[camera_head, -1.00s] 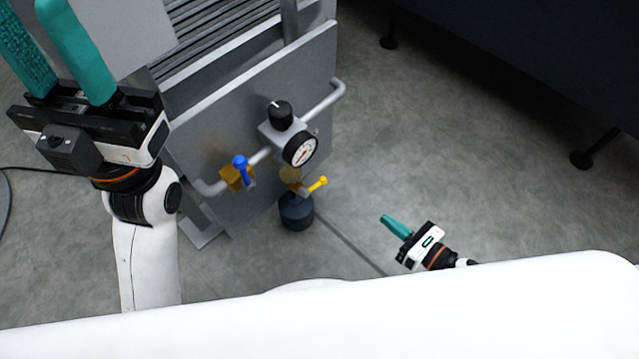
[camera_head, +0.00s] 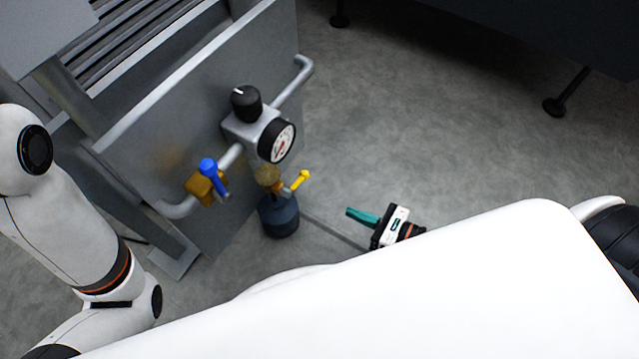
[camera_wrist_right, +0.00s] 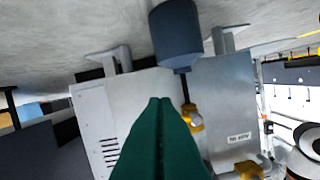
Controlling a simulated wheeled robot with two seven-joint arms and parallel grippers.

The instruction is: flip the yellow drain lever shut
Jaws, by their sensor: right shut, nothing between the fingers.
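The yellow drain lever (camera_head: 301,180) sticks out to the upper right from a small brass fitting just above the dark filter bowl (camera_head: 279,216), below the round gauge. My right gripper (camera_head: 350,212) is to the right of the lever and bowl, apart from both, with its teal fingers pointing left toward the bowl. In the right wrist view its fingers (camera_wrist_right: 160,102) are shut together and empty. That view shows the dark bowl (camera_wrist_right: 175,38) upside down and a yellow part (camera_wrist_right: 192,117) behind the right finger, partly hidden. My left arm shows at the left edge; its gripper is out of frame.
A blue-handled valve (camera_head: 210,175) sits on the pipe left of the bowl. The pressure gauge (camera_head: 279,142) and black knob (camera_head: 246,102) are above it, in front of the grey machine panel (camera_head: 150,140).

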